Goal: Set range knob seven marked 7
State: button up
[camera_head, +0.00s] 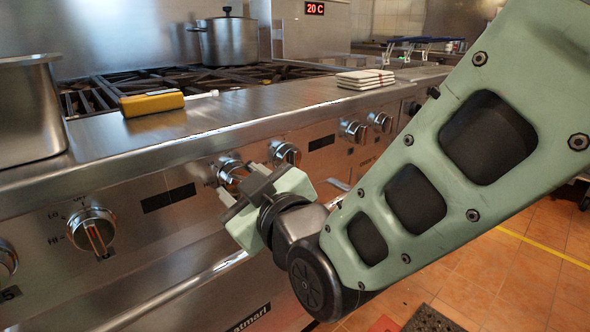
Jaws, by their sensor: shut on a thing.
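A round steel range knob (231,168) sits on the slanted front panel of the range, left of the middle. My gripper (240,186) is at this knob, with its grey fingers closed around its front part. The fingers and pale green gripper body hide the lower part of the knob and any number below it, so I cannot read its mark or its exact angle. A second knob (286,153) is close by on the right, apart from the fingers.
Another knob (91,231) with LO and HI marks is at left; a "5" shows below the leftmost knob. More knobs (354,131) are farther right. A front rail (185,290) runs below. A yellow tool (152,103), a pot (228,42) and a steel pan (30,112) stand above.

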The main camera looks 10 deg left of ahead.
jog(key=m+g+b, duration=0.1)
jog(key=m+b, duration=0.1)
jog(key=m, duration=0.3)
jog(key=m+b, duration=0.2)
jog(key=m, duration=0.3)
jog(key=shift+w+d+g+y, duration=0.2)
jog(key=shift+g+y, duration=0.2)
jog(key=shift+m, duration=0.3)
jog(key=o, duration=1)
jog(key=shift+r, duration=0.1)
jog(key=v, duration=1.2)
